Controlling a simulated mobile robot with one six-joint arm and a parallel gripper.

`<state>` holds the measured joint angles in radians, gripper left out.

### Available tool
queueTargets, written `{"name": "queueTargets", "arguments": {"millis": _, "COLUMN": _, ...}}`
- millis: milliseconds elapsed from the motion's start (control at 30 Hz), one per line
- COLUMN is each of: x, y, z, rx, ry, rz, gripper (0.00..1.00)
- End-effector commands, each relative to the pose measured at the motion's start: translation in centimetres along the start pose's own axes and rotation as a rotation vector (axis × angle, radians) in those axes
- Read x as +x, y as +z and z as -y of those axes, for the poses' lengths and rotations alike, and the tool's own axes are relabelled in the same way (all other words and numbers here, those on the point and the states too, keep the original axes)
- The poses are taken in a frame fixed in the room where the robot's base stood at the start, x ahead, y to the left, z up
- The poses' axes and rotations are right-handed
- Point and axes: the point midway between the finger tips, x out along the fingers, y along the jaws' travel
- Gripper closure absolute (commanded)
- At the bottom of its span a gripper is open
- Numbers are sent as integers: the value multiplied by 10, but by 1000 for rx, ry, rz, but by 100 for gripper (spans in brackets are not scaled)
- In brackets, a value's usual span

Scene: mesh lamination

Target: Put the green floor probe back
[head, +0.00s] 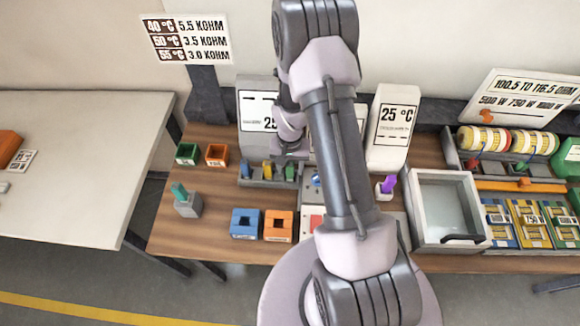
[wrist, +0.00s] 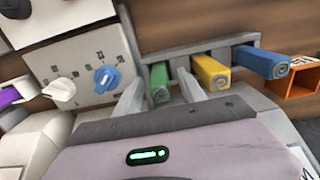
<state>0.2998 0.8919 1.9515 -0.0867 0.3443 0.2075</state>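A grey rack (wrist: 230,42) holds the green probe (wrist: 158,82), a yellow probe (wrist: 212,72) and a blue probe (wrist: 265,62) in a row in the wrist view. The green one is at the left end and appears seated in its slot. My gripper (wrist: 161,76) is open, with one finger on each side of the green probe and small gaps visible. In the head view the rack (head: 268,183) is beneath my wrist, which partly hides it.
A panel with a blue knob (wrist: 107,79) and a white knob (wrist: 62,91) stands close beside the rack. An orange box (wrist: 292,86) is on the other side. A teal-handled piece sits in a grey block (head: 188,206) at the table's left. A clear-lidded tray (head: 422,241) is right.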

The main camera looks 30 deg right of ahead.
Motion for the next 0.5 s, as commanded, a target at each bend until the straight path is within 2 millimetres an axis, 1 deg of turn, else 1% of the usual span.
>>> {"name": "queueTargets", "arguments": {"millis": 133, "x": -1, "y": 0, "z": 0, "rx": 0, "ry": 0, "rz": 0, "gripper": 52}}
{"name": "queueTargets", "arguments": {"millis": 233, "x": -12, "y": 0, "z": 0, "rx": 0, "ry": 0, "rz": -1, "gripper": 52}}
{"name": "queueTargets", "arguments": {"millis": 267, "x": -18, "y": -1, "z": 0, "rx": 0, "ry": -1, "rz": -2, "gripper": 52}}
{"name": "queueTargets", "arguments": {"millis": 367, "x": -46, "y": -1, "z": 0, "rx": 1, "ry": -1, "rz": -4, "gripper": 52}}
{"name": "queueTargets", "arguments": {"millis": 500, "x": -91, "y": -1, "z": 0, "rx": 0, "ry": -1, "rz": -5, "gripper": 52}}
